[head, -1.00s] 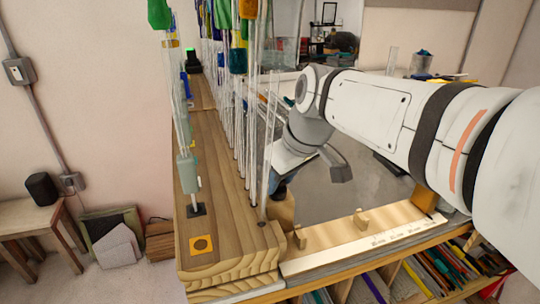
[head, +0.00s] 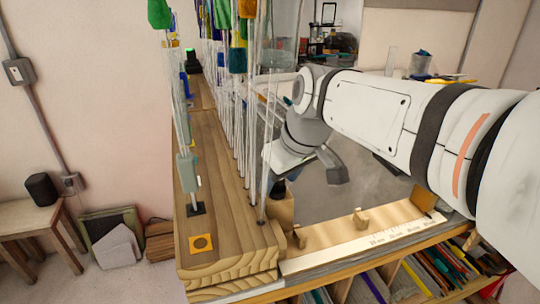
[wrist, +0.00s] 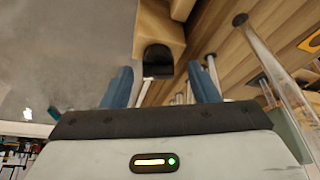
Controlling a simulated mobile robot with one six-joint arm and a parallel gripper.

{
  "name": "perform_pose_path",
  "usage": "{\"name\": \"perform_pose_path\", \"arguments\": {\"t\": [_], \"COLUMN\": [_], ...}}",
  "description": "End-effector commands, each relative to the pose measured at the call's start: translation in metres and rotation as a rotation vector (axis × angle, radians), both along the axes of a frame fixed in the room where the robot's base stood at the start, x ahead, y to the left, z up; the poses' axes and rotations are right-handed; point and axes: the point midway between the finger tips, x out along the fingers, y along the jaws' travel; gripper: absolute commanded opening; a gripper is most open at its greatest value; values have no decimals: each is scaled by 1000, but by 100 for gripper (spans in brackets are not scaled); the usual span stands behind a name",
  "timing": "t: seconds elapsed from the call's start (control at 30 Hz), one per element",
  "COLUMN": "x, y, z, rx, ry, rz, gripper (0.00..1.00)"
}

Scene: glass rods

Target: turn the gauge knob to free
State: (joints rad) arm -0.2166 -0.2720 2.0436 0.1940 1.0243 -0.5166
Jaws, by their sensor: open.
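The dark gauge knob (wrist: 158,60) is on the end of a wooden block in the wrist view, with a pale pointer or stem at its lower edge. In the head view a dark knob (head: 279,187) shows at the top of the small wooden block (head: 283,208), beside the rod stand. My gripper (wrist: 160,85) is open, its two blue fingers apart on either side of the knob's line in the wrist view. I cannot tell whether the fingers reach around the knob. The knob's markings are not readable.
A wooden rack (head: 225,210) with several upright glass rods (head: 265,120) stands close left of my gripper. A wooden ruled gauge rail (head: 375,228) with small blocks lies along the front edge. The grey tabletop (head: 340,195) behind it is largely clear.

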Motion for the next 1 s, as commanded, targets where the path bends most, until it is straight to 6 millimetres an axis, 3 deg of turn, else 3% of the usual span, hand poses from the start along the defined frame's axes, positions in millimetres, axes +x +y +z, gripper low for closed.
{"name": "perform_pose_path", "arguments": {"t": [0.27,0.7,1.0], "x": [-1,-24,-27], "y": [-1,-17,-18], "z": [7,67,72], "rx": [1,0,0], "ry": [-4,-4,0], "rz": [-1,-1,1], "gripper": [54,54,54]}}
